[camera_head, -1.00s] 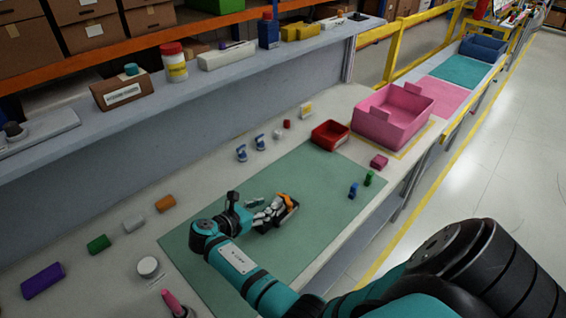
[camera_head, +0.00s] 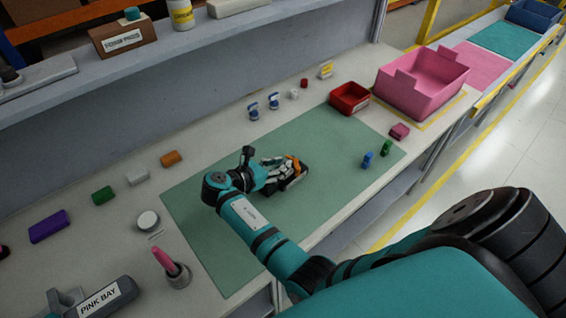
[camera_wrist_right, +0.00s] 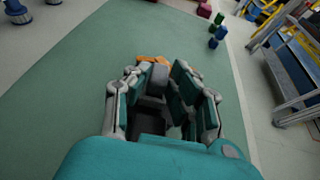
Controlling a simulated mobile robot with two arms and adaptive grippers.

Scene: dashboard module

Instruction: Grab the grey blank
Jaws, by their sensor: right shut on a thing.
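My right gripper (camera_head: 281,166) is over a dark module on the green mat (camera_head: 215,235). In the right wrist view its fingers (camera_wrist_right: 160,88) are closed around a grey block (camera_wrist_right: 157,78), which appears to be the grey blank, in the dark module (camera_wrist_right: 150,122). An orange piece (camera_wrist_right: 152,60) shows just beyond it, and also in the head view (camera_head: 293,164). The fingers hide much of the module and the block's lower part. Another light grey block (camera_head: 137,176) lies on the bench. My left gripper is not in view.
Purple (camera_head: 48,226), green (camera_head: 103,195) and orange (camera_head: 171,158) blocks line the bench at left. A red bin (camera_head: 350,98) and a pink crate (camera_head: 422,80) stand at the back right. Small blue (camera_head: 367,159) and green (camera_head: 386,147) pieces stand on the mat's right.

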